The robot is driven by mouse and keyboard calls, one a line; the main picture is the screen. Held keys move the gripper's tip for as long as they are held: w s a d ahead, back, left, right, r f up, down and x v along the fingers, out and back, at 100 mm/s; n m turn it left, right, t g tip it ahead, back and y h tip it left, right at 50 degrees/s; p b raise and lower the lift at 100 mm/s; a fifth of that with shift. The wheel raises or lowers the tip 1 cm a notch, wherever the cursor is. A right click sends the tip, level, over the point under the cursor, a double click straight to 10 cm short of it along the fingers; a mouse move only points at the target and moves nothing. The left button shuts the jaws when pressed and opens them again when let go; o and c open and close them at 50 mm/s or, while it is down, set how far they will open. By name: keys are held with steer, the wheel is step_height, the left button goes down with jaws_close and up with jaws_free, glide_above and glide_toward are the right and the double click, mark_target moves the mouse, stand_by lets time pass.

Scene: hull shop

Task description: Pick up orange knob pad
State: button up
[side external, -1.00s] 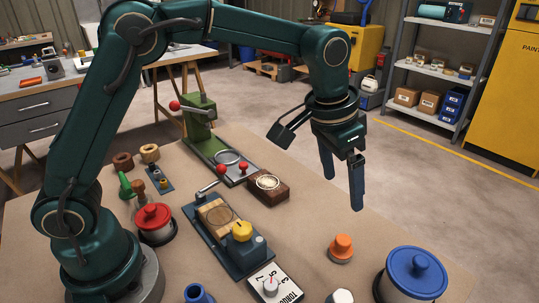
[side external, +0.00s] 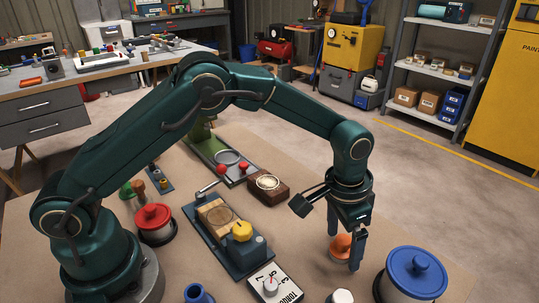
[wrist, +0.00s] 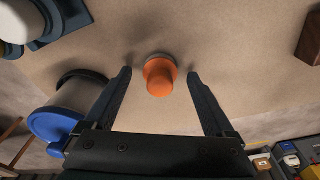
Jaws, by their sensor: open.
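The orange knob pad (side external: 340,246) stands upright on the brown work surface, partly hidden by a finger of my gripper in the side view. In the wrist view the orange knob pad (wrist: 159,76) shows between the two fingertips, with a grey base under its orange top. My gripper (side external: 344,250) points down at the pad, open, with its fingers on either side of it. In the wrist view my gripper (wrist: 160,75) has bare surface visible between each finger and the pad, so I see no contact.
A white pot with a blue lid (side external: 416,268) stands close to the right of my gripper. A white timer box (side external: 274,286) and a blue-grey fixture with a yellow knob (side external: 241,231) are to the left.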

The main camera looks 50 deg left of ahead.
mark_target(347, 238)
jaws_close()
steer(key=shift+r, duration=0.2)
steer(key=shift+r, duration=0.3)
step_height(347, 238, up, 4)
steer(key=shift+f, duration=0.2)
steer(key=a+r, duration=0.6)
steer(key=a, duration=0.5)
steer(key=shift+s+a+r, duration=0.25)
steer(key=shift+s+a, duration=0.1)
steer(key=shift+s, duration=0.1)
